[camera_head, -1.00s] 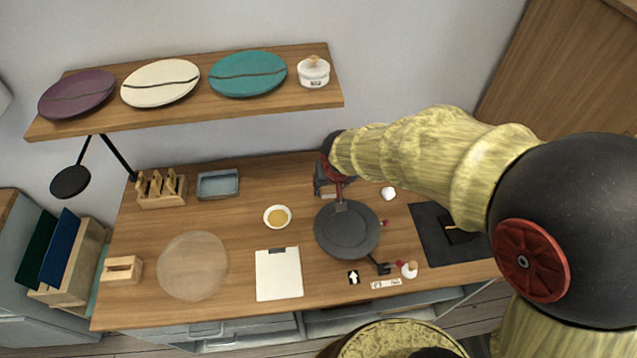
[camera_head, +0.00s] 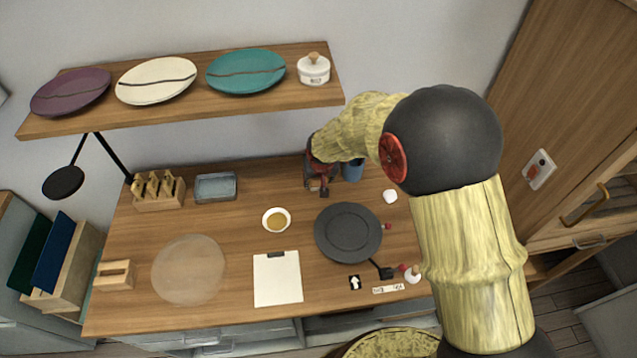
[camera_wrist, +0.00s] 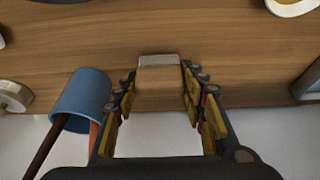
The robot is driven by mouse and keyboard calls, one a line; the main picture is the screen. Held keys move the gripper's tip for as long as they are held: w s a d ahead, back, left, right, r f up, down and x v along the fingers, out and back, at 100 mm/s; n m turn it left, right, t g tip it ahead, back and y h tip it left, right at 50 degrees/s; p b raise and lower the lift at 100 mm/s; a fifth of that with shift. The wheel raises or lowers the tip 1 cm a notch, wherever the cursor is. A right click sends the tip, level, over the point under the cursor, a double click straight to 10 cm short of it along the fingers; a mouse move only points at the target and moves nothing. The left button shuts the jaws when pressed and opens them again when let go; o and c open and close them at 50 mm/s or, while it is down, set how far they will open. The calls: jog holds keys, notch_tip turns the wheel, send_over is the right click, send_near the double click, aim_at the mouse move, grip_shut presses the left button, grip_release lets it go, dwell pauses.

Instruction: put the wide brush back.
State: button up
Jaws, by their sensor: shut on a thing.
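My gripper (camera_head: 318,186) is over the back of the worktop, left of the blue cup. In the wrist view my gripper (camera_wrist: 160,95) is shut on the wide brush (camera_wrist: 158,75), a tan piece with a pale grey band at its far end. The brush shows small and partly hidden in the head view (camera_head: 316,184). The blue cup (camera_wrist: 82,98) stands beside my gripper, apart from it, with a dark stick and an orange-brown one at it. In the head view the cup (camera_head: 353,170) is partly hidden by my arm.
A dark round plate (camera_head: 348,232) lies in front of my gripper, with a small bowl (camera_head: 277,220) left of it. A grey-blue tray (camera_head: 216,187) and a wooden rack (camera_head: 158,192) stand farther left. A shelf (camera_head: 200,115) with plates hangs above.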

jog(key=shift+f, duration=0.6)
jog(key=shift+f, duration=0.1)
jog(key=o, duration=1)
